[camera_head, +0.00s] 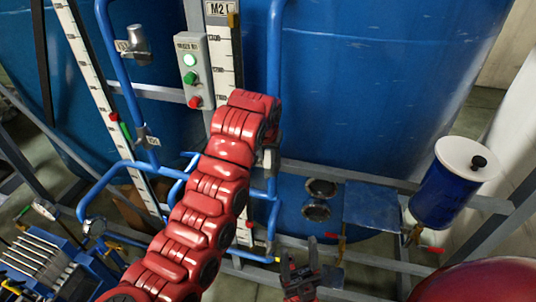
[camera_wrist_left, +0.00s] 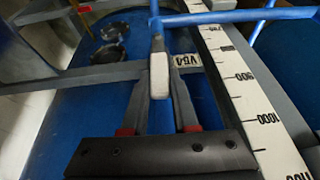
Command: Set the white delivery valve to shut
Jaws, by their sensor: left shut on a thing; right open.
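The white valve handle (camera_wrist_left: 158,76) is between the fingers of my left gripper (camera_wrist_left: 161,62) in the left wrist view. The fingers are shut on it. A blue pipe (camera_wrist_left: 153,12) and a grey fitting show just beyond it. A small label (camera_wrist_left: 187,61) is beside the handle, partly covered by a finger. In the head view my red left arm hides most of the gripper and the valve, beside the blue upright pipe (camera_head: 273,60). I cannot tell the valve's setting. My right gripper (camera_head: 302,262) is open and empty, low in the middle.
Blue tanks (camera_head: 370,80) stand behind the pipes. A switch box (camera_head: 194,70) with a lit green lamp is left of my left arm. A blue pot with a white lid (camera_head: 467,158) stands at the right. Grey rails (camera_head: 345,175) cross behind my right gripper.

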